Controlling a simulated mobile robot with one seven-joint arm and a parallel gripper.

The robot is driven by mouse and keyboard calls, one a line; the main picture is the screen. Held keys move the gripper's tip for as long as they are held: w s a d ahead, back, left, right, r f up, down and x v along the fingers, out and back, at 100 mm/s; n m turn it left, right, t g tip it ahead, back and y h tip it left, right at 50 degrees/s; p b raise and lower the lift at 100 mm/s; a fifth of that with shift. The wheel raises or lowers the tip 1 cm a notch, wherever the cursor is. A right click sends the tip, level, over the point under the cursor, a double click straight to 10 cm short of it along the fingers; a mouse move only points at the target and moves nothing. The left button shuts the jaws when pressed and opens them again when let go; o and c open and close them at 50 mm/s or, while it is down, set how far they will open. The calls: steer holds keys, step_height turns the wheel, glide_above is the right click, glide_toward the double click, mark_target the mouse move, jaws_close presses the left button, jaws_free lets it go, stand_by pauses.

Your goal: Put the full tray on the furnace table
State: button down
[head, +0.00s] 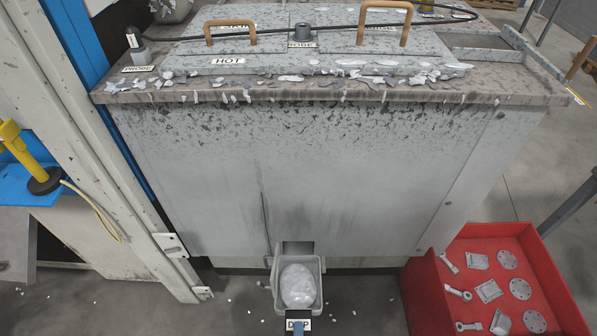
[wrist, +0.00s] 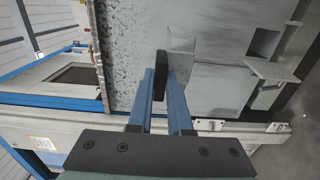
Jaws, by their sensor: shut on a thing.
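The grey tray (head: 320,290), filled with a pale lump (head: 298,286), is low in front of the furnace in the head view. A label on its near side is partly cut off. My gripper (wrist: 160,80) has its blue fingers shut on the tray's dark handle; a blue part of it shows at the bottom edge of the head view (head: 298,329). In the wrist view a pale tray wall (wrist: 182,45) lies beyond the handle; the contents are hidden there. The furnace top (head: 130,95) is strewn with metal flakes. I cannot tell which surface is the furnace table.
The furnace front (head: 350,170) rises behind the tray, with an opening (head: 297,247) at its foot. A red bin (head: 405,290) with cast parts stands right. A white post (head: 90,120) and a blue-topped stand (head: 12,190) with a yellow tool are left.

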steer(key=s, duration=1.7)
steer(key=shift+b, duration=0.35)
steer(key=shift+w+r, duration=0.1)
